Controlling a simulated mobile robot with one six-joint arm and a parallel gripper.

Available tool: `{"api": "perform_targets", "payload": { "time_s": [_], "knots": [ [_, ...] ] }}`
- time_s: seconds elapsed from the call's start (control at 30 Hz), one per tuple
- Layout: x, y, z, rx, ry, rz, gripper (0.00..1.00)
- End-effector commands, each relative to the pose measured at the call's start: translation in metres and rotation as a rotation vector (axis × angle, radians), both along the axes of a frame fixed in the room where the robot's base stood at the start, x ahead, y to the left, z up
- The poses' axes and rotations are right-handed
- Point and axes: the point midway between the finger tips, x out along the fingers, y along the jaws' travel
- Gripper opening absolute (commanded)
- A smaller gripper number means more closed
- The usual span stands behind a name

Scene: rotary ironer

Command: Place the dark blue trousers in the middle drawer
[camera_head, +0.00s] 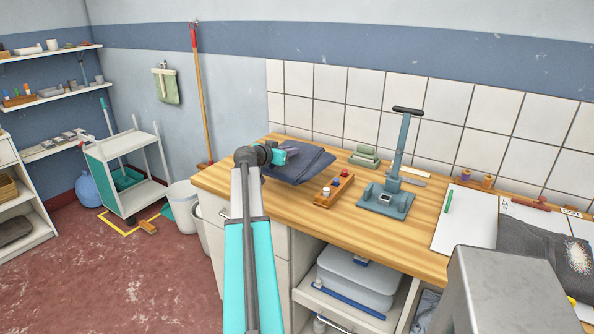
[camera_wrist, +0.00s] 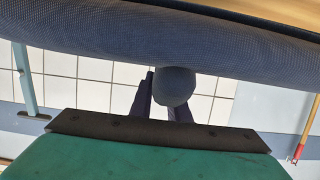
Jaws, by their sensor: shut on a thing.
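The dark blue trousers (camera_head: 308,166) are a folded bundle at the back left of the wooden counter in the head view. My gripper (camera_head: 288,153) is shut on their near left edge. In the wrist view the dark blue cloth (camera_wrist: 160,45) spans the top of the picture, and the fingertips are hard to make out. I cannot tell whether the bundle touches the counter. White drawer fronts (camera_head: 274,247) show below the counter, partly hidden by my arm. I cannot tell which one is the middle drawer, and none of these fronts looks pulled out.
A wooden tray with small knobs (camera_head: 334,190) and a teal press stand (camera_head: 387,198) stand right of the trousers. An open compartment (camera_head: 318,296) below holds grey boxes. A white bin (camera_head: 182,200) and a trolley (camera_head: 125,150) stand left of the counter.

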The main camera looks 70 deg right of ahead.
Motion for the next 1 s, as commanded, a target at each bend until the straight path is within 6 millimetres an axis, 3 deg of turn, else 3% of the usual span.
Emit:
{"api": "perform_targets", "payload": {
  "time_s": [0.3,0.77,1.0],
  "knots": [
    [0.000,0.000,-0.032,-0.001,0.001,0.001,0.00],
    [0.000,0.000,-0.037,-0.002,0.001,0.000,0.00],
    [0.000,0.000,-0.053,0.000,0.002,0.001,0.00]
  ]
}}
